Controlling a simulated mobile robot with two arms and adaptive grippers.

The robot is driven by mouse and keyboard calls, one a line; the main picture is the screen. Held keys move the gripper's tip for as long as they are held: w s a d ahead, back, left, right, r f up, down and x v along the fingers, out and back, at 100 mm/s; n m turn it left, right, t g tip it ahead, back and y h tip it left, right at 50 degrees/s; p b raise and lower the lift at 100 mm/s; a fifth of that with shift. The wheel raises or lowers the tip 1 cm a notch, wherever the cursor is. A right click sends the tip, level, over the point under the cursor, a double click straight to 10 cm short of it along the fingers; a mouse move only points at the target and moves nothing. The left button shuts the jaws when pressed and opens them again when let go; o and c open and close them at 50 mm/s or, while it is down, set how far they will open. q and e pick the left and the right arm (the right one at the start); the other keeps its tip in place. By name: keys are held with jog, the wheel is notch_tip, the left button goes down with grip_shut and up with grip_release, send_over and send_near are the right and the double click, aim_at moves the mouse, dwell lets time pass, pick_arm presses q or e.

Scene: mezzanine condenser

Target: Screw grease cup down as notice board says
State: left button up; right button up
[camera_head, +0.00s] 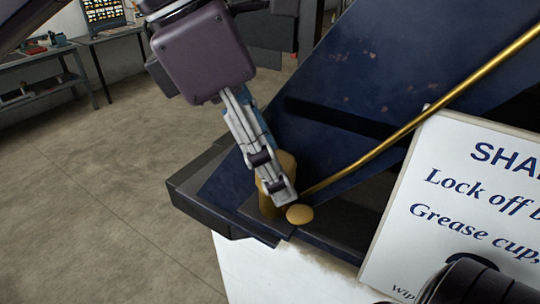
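The grease cup (287,163) is a brass-coloured, upright cylinder on the dark ledge at the foot of the blue machine frame. My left gripper (277,190) reaches down from above, its fingers across the front of the cup and hiding much of it. The fingers are seen nearly side-on, one behind the other, so I cannot tell whether they grip the cup. The white notice board (440,215) leans at the right with blue handwriting. I read "SHA", "Lock off b", "Grease cup," and "Wip"; the rest is cut off or covered. My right gripper's fingers are not seen.
A small brass dome (299,214) sits beside the cup. A brass pipe (400,134) runs from near it up to the right, in front of the blue frame (350,75). A workbench (40,85) stands far left. The concrete floor (110,190) at left is clear.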

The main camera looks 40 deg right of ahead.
pick_arm(q)
jog(key=v, duration=0.8)
dwell(0.7)
